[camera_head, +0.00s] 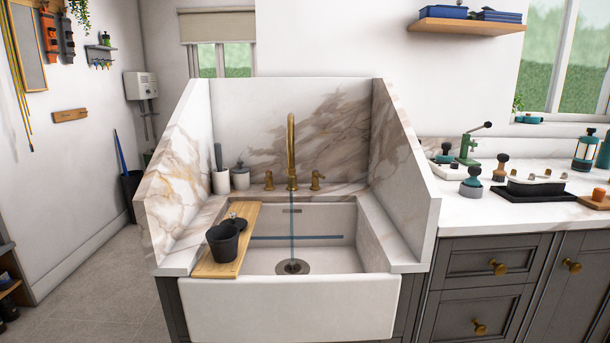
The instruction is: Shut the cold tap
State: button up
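A brass faucet (291,150) with a tall curved spout stands at the back of the white sink (290,307). A brass tap handle (269,180) stands to the left of the spout and another brass tap handle (316,180) to the right. I cannot tell from any marking which one is cold. A thin bluish stream of water (292,225) runs straight down from the spout to the round drain (292,267). My gripper is not in view.
Marble side panels wall the sink at left and right. A wooden board (229,255) across the sink's left side bears a dark cup (222,243). Tools and bottles crowd the right counter (480,209). Floor at left is open.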

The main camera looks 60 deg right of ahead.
aim_at(315, 173)
jog(key=l+z, duration=0.5)
jog(key=l, duration=1.65)
jog(key=i, duration=0.1)
